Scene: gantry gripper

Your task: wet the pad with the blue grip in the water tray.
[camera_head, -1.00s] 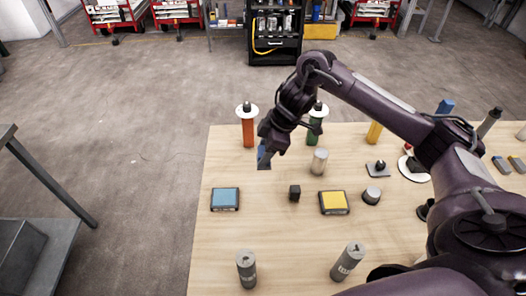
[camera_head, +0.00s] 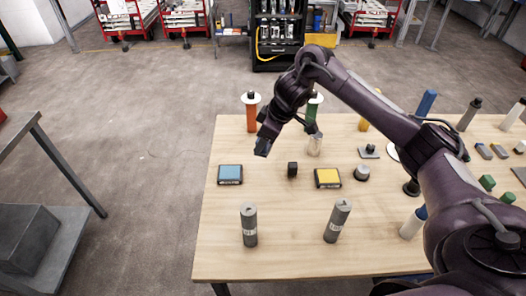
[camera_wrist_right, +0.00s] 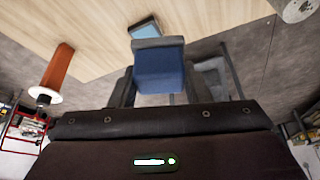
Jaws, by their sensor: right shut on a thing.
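My right gripper (camera_head: 263,147) is shut on the blue grip of a pad (camera_wrist_right: 159,72), above the left part of the table. In the right wrist view the blue block sits between the fingers, with a grey part at its far end. A square dark-rimmed tray with a light blue face (camera_head: 230,174) lies on the table, left of and nearer than the gripper. Its light blue face partly shows behind the held pad in the wrist view (camera_wrist_right: 145,27). The held pad appears apart from it. My left gripper is not in view.
A yellow-faced square tray (camera_head: 327,178) and a small black block (camera_head: 292,169) lie to the right. Two grey cylinders (camera_head: 249,224) (camera_head: 337,221) stand near the front edge. An orange cylinder (camera_head: 251,117) stands behind the gripper. Table around the blue tray is mostly clear.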

